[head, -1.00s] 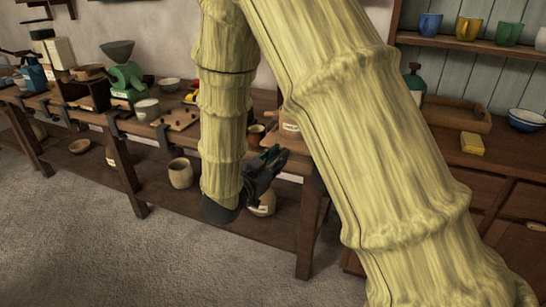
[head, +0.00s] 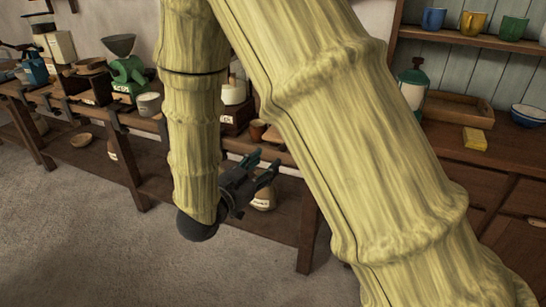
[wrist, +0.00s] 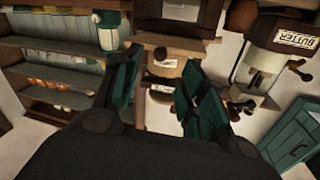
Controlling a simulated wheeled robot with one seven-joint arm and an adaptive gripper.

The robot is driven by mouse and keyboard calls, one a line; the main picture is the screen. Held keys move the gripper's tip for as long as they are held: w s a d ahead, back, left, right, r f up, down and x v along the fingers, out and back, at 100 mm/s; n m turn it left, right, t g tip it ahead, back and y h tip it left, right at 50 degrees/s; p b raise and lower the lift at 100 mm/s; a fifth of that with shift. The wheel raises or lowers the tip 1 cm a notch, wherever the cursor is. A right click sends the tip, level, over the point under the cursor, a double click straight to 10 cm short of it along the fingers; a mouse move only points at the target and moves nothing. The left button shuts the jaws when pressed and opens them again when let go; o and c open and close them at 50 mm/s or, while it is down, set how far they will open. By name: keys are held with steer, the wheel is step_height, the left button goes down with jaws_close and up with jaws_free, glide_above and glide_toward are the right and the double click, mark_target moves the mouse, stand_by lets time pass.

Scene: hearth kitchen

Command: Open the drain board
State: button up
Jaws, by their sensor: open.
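I cannot tell for sure which thing is the drain board. In the head view, a wooden counter (head: 500,155) stands at the right, with a shallow rimmed wooden tray (head: 458,108) on it. Drawer or door fronts (head: 490,198) are below its top, partly hidden by my arm. My gripper (head: 266,168) is open and empty, left of the counter and in front of the low bench. In the wrist view my gripper (wrist: 160,70) has its dark green fingers spread, with a labelled jar (wrist: 164,90) seen beyond the gap.
A long workbench (head: 130,185) with a green grinder (head: 127,75) and other wares runs along the left. A yellow block (head: 474,139), a blue-and-white bowl (head: 528,115) and a green-topped bottle (head: 412,88) stand on the counter. Carpeted floor (head: 100,240) is clear at the front left.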

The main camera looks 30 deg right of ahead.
steer(key=shift+v, duration=2.35)
step_height(320, 180, down, 12)
steer(key=w+d+n+t+y, duration=0.1)
steer(key=w+n+y, duration=0.1)
steer(key=n+y, duration=0.2)
steer(key=s+f+n+g+y, duration=0.25)
steer(key=s+f+y, duration=0.2)
steer(key=f, duration=0.75)
steer(key=s+f+n+g+y, duration=0.1)
steer(key=s+f+n+y, duration=0.4)
steer(key=f, duration=0.7)
steer(key=s+f+n+g+y, duration=0.1)
steer(key=s+f+g, duration=0.3)
steer(key=s, duration=0.8)
steer(key=s+f+n+g+y, duration=0.1)
steer(key=s+f+g, duration=0.2)
steer(key=s+f, duration=0.6)
step_height(320, 180, up, 15)
steer(key=s+p, duration=0.1)
steer(key=p, duration=1.1)
steer(key=shift+s+p, duration=0.4)
